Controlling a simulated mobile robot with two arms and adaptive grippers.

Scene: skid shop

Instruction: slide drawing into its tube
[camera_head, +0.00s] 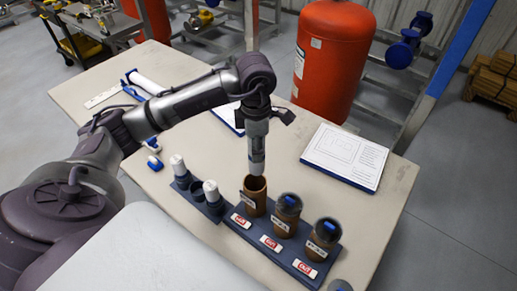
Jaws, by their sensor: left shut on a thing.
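My left gripper (257,152) points straight down over the open brown tube (251,203), at the left end of a row of three. It is shut on what looks like the rolled drawing, mostly hidden by the fingers. The fingertips are just above the tube mouth; I cannot tell how far the drawing is inside. Two more brown tubes (281,224) (317,249) to the right have dark caps with blue tops. White rolls stand in the dark holder (224,208) at left, with an empty socket between them. My right gripper is not in view.
Red-and-white labels (270,243) lie in front of the tubes. A board with a printed sheet (345,156) lies at right on the table (160,62). A white roll (146,83) and small blue item (154,163) lie at left. A red tank (331,60) stands behind.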

